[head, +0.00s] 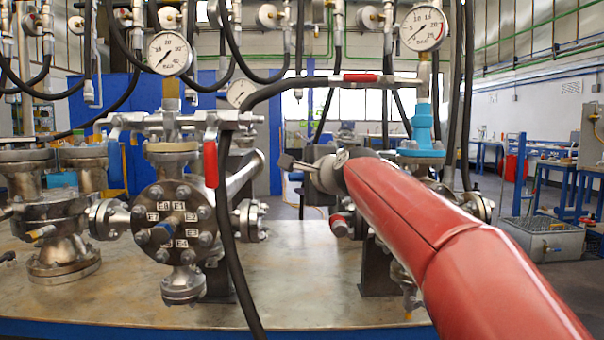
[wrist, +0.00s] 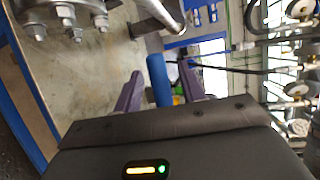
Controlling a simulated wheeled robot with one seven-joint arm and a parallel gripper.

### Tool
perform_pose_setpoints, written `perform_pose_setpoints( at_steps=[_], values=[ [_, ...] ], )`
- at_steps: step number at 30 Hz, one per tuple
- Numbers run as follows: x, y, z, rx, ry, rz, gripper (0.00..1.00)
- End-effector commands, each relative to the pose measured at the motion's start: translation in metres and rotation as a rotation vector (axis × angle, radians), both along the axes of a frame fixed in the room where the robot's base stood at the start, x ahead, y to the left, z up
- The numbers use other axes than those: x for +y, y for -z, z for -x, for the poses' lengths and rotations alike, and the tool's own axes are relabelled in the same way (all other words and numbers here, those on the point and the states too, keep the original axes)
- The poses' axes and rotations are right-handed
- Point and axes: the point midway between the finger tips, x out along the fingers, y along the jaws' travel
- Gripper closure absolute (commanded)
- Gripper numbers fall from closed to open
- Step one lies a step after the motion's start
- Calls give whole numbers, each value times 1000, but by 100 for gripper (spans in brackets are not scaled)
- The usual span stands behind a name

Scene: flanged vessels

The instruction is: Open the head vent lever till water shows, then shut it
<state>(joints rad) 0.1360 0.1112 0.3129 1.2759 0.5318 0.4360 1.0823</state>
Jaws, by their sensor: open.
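One red lever (head: 210,164) hangs down beside the middle vessel (head: 178,220). The other red lever (head: 360,78) lies level below the right gauge. In the wrist view my gripper (wrist: 160,72) is open, with its two purple fingers apart. A blue cylinder (wrist: 159,82) shows between the fingers; I cannot tell whether it is within them or beyond. No finger touches either red lever in these views. No water is visible.
Pressure gauges (head: 170,53) and hanging black hoses (head: 232,220) crowd the space above and in front of the vessels. Another flanged vessel (head: 62,215) stands at the left. The bench top (head: 310,285) is bare at the front middle.

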Motion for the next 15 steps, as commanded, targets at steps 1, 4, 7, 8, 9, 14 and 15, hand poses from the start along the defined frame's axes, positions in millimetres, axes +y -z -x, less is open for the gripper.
perform_pose_setpoints(
  at_steps=[1,4,7,8,9,14,15],
  values=[
    [2,0,-3,0,-1,0,60],
    [2,1,-5,0,0,0,60],
    [2,1,-5,0,0,1,60],
    [2,1,-5,0,0,1,60],
    [2,1,-5,0,0,1,60],
    [2,1,-5,0,0,1,77],
    [2,1,-5,0,0,1,82]
  ],
)
